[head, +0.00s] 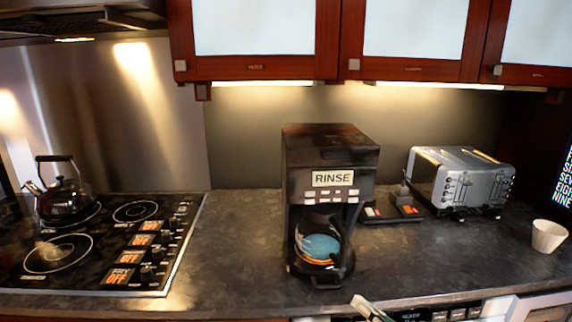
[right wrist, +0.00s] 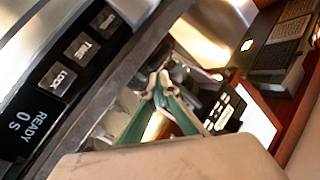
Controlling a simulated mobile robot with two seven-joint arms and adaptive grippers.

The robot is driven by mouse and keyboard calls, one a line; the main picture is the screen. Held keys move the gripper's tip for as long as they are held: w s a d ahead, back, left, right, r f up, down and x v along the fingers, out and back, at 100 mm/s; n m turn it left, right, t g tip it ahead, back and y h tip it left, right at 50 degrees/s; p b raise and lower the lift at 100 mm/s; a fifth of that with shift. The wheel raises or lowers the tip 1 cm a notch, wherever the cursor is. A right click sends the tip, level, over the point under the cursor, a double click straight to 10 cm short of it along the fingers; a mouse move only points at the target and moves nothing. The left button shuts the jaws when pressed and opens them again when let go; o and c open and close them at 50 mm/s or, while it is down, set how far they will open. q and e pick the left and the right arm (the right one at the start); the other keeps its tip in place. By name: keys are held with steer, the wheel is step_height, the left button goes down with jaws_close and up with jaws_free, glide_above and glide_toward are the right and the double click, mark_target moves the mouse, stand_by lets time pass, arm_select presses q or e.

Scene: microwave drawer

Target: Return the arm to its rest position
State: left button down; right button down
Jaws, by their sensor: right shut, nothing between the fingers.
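My right gripper (head: 368,306) shows at the bottom edge of the head view, in front of the counter's front edge. In the head view a panel strip with buttons (head: 450,312) shows under the counter, right of the gripper. My left gripper is out of view.
A coffee maker (head: 330,160) with a glass pot stands mid-counter, behind the gripper. A toaster (head: 462,180) and white cup (head: 548,236) are to the right. A stove (head: 90,245) with a kettle (head: 64,197) is at left. Cabinets (head: 400,68) hang above.

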steer(key=s+f+n+g+h, duration=0.1)
steer(key=s+f+h, duration=0.1)
steer(key=s+f, duration=0.4)
steer(key=s+d+f+n+g+h, duration=0.1)
steer(key=s+f, duration=0.5)
steer(key=f, duration=0.6)
steer(key=s+f+n+g+h, duration=0.2)
steer(key=s+f, duration=0.4)
steer(key=f, duration=0.3)
steer(key=shift+s+d+f+n+h, duration=0.4)
steer(key=shift+n+h, duration=0.2)
steer(key=shift+h, duration=0.2)
